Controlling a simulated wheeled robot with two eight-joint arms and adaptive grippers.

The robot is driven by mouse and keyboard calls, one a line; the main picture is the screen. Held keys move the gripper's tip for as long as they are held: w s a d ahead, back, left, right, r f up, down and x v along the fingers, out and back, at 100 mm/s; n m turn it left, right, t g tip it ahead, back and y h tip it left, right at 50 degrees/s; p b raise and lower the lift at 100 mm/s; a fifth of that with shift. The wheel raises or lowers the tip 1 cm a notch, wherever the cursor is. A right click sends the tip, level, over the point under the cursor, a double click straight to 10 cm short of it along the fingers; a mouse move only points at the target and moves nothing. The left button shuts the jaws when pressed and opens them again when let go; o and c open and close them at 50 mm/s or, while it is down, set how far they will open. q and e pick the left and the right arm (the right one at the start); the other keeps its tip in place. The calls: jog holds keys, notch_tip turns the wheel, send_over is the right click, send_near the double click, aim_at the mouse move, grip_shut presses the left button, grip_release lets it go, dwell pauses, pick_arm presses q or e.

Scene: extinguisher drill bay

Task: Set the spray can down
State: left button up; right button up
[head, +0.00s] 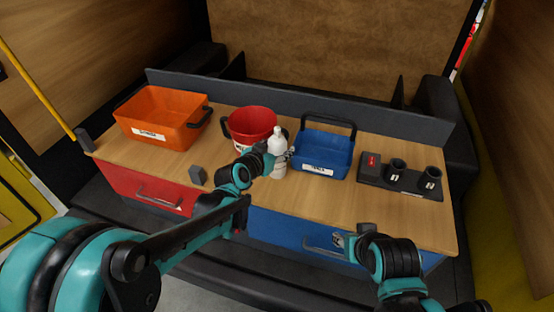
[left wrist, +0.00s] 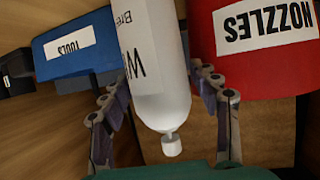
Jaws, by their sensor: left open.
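The white spray can (head: 278,145) is upright at the middle of the wooden worktop (head: 330,203), in front of the gap between the red bucket and the blue bin. Its base appears to rest on the wood, partly hidden by my gripper. My left gripper (head: 281,160) is at the can's side, open. In the left wrist view the can (left wrist: 158,65) lies between the two spread fingers (left wrist: 165,110), its nozzle end toward the palm; contact cannot be told. My right gripper (head: 342,240) is low at the worktop's front edge, its jaws unclear.
An orange bin (head: 160,116) stands at left, a red bucket (head: 252,123) labelled NOZZLES (left wrist: 265,25) and a blue bin (head: 325,150) labelled TOOLS (left wrist: 75,45) behind the can. A dark holder (head: 400,178) with cups is at right. A small grey block (head: 197,175) sits front left. The front right is clear.

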pick_arm(q)
jog(key=shift+s+r, duration=0.1)
jog(key=c, duration=1.2)
jog(key=shift+c, duration=0.2)
jog(key=shift+r, duration=0.1)
